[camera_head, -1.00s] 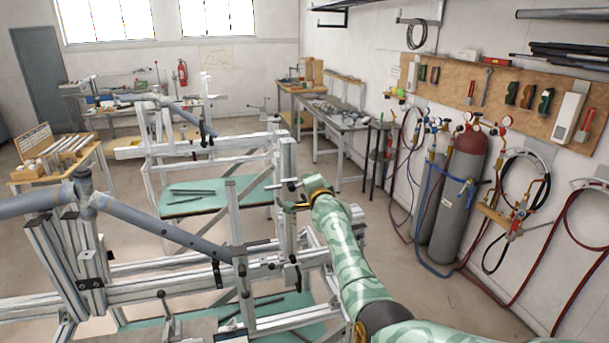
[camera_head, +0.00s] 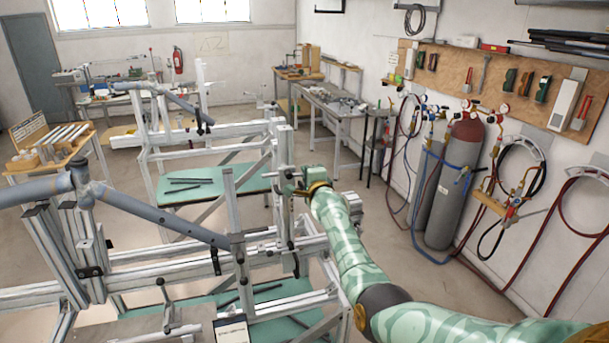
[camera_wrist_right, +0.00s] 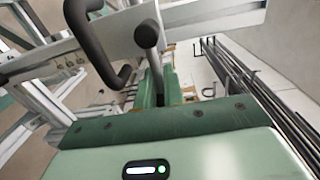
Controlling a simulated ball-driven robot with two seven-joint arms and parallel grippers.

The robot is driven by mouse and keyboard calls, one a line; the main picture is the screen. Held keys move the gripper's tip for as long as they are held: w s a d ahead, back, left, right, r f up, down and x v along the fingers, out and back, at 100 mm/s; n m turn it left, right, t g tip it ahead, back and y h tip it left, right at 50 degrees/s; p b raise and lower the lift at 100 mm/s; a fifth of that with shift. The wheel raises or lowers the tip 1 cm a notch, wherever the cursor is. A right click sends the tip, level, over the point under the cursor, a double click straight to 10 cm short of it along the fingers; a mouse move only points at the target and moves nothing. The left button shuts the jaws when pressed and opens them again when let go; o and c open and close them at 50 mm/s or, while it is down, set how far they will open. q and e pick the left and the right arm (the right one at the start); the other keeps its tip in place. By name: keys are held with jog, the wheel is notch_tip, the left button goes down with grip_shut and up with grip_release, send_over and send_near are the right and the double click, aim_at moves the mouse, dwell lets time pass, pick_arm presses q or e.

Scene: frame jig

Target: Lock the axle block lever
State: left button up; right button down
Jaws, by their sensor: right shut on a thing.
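My right gripper (camera_head: 290,184) is at the upright aluminium post on the right end of the near frame jig. In the right wrist view, its green fingers (camera_wrist_right: 156,92) are closed around a dark grey rod-shaped lever (camera_wrist_right: 147,36) with a rounded end. A black bent handle (camera_wrist_right: 88,38) stands just left of it, apart from the fingers. In the head view the gripper covers the lever, so I cannot tell its angle there. The axle block itself is not clearly distinguishable. My left gripper is not in view.
The near jig (camera_head: 165,272) carries a grey bicycle-like frame tube (camera_head: 160,218). A second jig (camera_head: 215,135) stands behind it. Gas cylinders (camera_head: 456,180) and hoses stand along the right wall. Floor between my right arm and the cylinders is clear.

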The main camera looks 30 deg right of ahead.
jog(key=shift+d+r, duration=0.35)
jog(key=shift+d, duration=0.05)
jog(key=c, duration=1.6)
grip_release()
jog(key=shift+o, duration=0.2)
jog(key=shift+s+d+f, duration=0.15)
jog(key=shift+d+f, duration=0.1)
jog(key=shift+d, duration=0.05)
jog(key=shift+d+f, duration=0.1)
jog(key=shift+f, duration=0.05)
jog(key=shift+s+a, duration=0.15)
jog(key=shift+a, duration=0.1)
jog(key=p+v, duration=0.2)
jog(key=v, duration=1.4)
jog(key=shift+d, duration=0.2)
